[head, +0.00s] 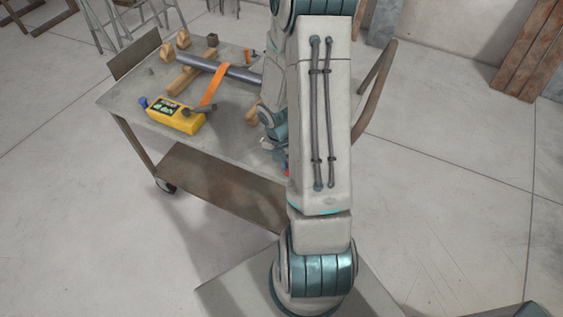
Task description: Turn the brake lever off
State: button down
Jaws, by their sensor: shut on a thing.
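My gripper (272,145) shows only in part at the right side of the cart top, low over it; my own arm covers much of it. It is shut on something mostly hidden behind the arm. A small red part (286,171) shows just below it, at the arm's edge. I cannot tell for sure whether this red part belongs to the brake lever. No other part that is clearly the brake lever can be made out.
The grey cart (228,140) carries a yellow box (176,117) with a display, an orange strap (214,86) and a metal tube (205,66) on wooden blocks. A curved brown handle (376,88) rises at the cart's right. Floor right of the cart is clear; planks (540,55) lean far right.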

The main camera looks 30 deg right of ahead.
jog(key=shift+d, duration=0.1)
dwell(0.3)
jog(key=c, duration=1.4)
grip_release()
jog(key=shift+s, duration=0.1)
jog(key=shift+o, duration=0.2)
notch_tip(320, 180, up, 14)
jog(key=w+a+p, duration=0.1)
jog(key=w+p, duration=0.1)
jog(key=shift+w+a+f+p, duration=0.15)
jog(key=shift+a+f+p, duration=0.1)
jog(key=shift+p, duration=0.1)
jog(key=shift+r, duration=0.1)
